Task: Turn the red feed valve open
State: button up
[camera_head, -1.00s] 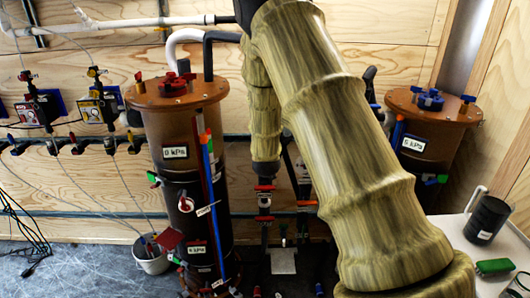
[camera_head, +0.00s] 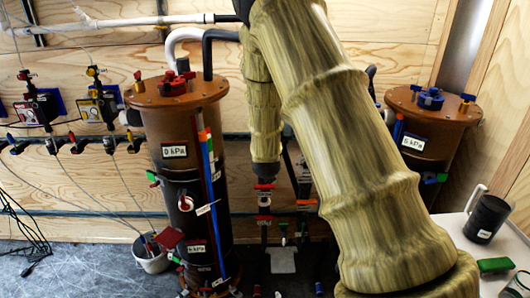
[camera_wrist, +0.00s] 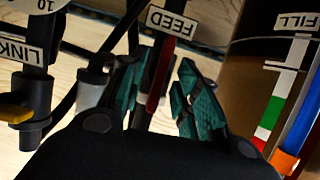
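The red feed valve handle (camera_wrist: 155,88) shows in the wrist view as a narrow dark-red bar below the FEED label (camera_wrist: 172,20). My gripper (camera_wrist: 160,78) has its two teal fingers apart, one on each side of the bar. Gaps show beside the bar, with no clear contact. In the head view, my arm covers much of the middle, and I cannot make out the fingers there.
The left brown-topped tank (camera_head: 176,92) and right tank (camera_head: 430,104) flank my arm. In the wrist view, a LINK-labelled fitting (camera_wrist: 30,100) is at left and a tank with a FILL label (camera_wrist: 293,24) at right. A white bench (camera_head: 510,252) stands at right.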

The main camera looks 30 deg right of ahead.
jog(key=v, duration=0.9)
jog(key=shift+s, duration=0.35)
jog(key=shift+a, duration=0.15)
